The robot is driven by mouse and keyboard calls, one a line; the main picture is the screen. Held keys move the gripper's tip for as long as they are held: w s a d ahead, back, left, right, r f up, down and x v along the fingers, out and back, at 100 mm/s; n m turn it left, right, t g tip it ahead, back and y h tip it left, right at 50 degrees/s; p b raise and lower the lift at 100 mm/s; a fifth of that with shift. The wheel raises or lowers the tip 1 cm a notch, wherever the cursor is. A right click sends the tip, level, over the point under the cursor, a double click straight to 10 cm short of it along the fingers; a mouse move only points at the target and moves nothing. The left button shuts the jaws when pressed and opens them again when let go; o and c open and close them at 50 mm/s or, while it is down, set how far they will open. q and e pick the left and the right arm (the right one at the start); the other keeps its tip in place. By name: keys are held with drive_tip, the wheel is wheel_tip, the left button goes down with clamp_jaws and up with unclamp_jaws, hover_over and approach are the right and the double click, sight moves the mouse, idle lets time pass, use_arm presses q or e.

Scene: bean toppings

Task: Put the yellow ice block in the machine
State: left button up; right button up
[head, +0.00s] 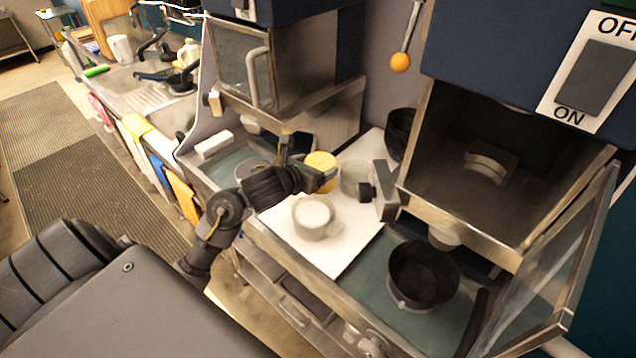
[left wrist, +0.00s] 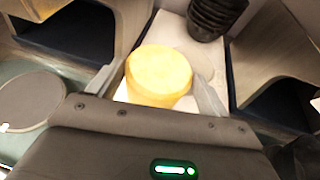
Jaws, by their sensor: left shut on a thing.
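The yellow ice block (head: 321,161) is a short round cylinder; in the left wrist view (left wrist: 158,73) it sits between the two fingers. My left gripper (head: 322,176) is shut on it, above the white board between two shaved-ice machines. The left machine (head: 245,65) has its glass door closed. The right machine (head: 490,160) has its glass door swung open, and its dark chamber holds no visible block. How far the yellow block is above the board is unclear. My right gripper is not in view.
A whitish block (head: 313,217) and a clear round container (head: 355,178) stand on the white board (head: 335,250). Stacked black bowls (head: 400,130) are behind. A black bowl (head: 422,272) stands below the right machine. A grey crank-like part (head: 384,190) juts out near the gripper.

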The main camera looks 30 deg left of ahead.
use_arm(q)
drive_tip(key=shift+d+r, duration=0.1)
wheel_tip(320, 180, down, 4)
drive_tip(key=shift+s+r+b, duration=0.1)
drive_tip(key=shift+b, duration=0.2)
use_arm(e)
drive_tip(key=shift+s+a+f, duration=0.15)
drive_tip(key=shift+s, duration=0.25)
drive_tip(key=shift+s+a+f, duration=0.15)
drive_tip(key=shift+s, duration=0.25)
use_arm(q)
drive_tip(key=shift+f, duration=0.3)
drive_tip(key=o, duration=1.3)
drive_tip(key=shift+o, duration=0.2)
drive_tip(key=shift+s, duration=0.1)
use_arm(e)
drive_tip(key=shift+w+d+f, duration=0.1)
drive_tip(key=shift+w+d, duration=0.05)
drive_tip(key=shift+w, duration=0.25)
use_arm(q)
drive_tip(key=shift+r, duration=0.1)
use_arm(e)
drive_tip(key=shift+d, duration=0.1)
